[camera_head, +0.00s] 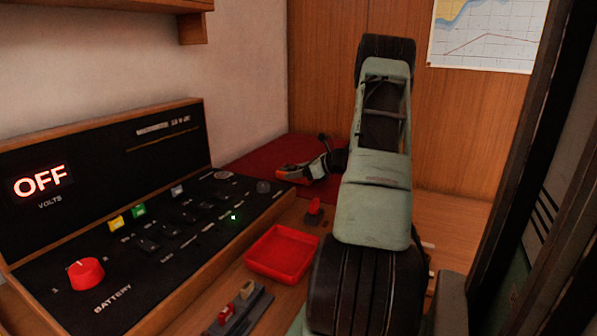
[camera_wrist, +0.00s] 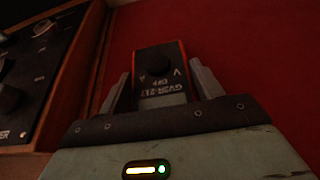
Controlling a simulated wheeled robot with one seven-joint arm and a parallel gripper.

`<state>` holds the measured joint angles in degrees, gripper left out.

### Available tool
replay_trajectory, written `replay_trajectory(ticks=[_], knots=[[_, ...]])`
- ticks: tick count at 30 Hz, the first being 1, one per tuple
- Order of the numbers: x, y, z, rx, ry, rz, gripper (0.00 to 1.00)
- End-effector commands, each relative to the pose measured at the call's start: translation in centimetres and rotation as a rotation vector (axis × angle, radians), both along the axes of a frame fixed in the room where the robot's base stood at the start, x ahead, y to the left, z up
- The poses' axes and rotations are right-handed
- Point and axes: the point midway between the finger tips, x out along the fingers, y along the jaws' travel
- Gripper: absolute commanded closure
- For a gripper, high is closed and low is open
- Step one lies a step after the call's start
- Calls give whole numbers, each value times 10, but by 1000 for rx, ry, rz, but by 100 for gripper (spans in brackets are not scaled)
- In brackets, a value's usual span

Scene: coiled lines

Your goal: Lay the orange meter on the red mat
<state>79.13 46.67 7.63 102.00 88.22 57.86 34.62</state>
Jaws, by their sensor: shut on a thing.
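The orange meter (camera_wrist: 163,75) has a dark face with white lettering and an orange rim. My gripper (camera_wrist: 163,90) is shut on it, one finger on each side, in the wrist view. The red mat (camera_wrist: 255,60) fills the background beyond the meter there. In the head view the red mat (camera_head: 268,158) lies at the back, against the wall. The meter (camera_head: 294,174) shows at the mat's front edge, left of my arm. My gripper (camera_head: 318,168) is partly hidden by my arm. I cannot tell whether the meter touches the mat.
A black control panel (camera_head: 150,215) with an "OFF" display stands at left, close to the mat. A red tray (camera_head: 283,253) and a small red-topped thing (camera_head: 314,207) sit on the wooden desk. A dark block with knobs (camera_head: 240,310) lies in front. A wood wall stands behind.

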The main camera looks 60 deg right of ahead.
Motion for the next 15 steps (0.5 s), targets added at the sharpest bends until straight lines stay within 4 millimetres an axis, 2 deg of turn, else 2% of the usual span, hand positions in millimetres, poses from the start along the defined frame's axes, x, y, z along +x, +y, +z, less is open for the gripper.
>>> replay_trajectory(ticks=[7,8,9,10,15], knots=[[0,0,-2,-1,-1,0,63],[0,0,-1,-1,0,0,29],[0,0,-1,-1,0,0,18],[0,0,-1,-1,0,0,13],[0,0,-1,-1,0,0,13]])
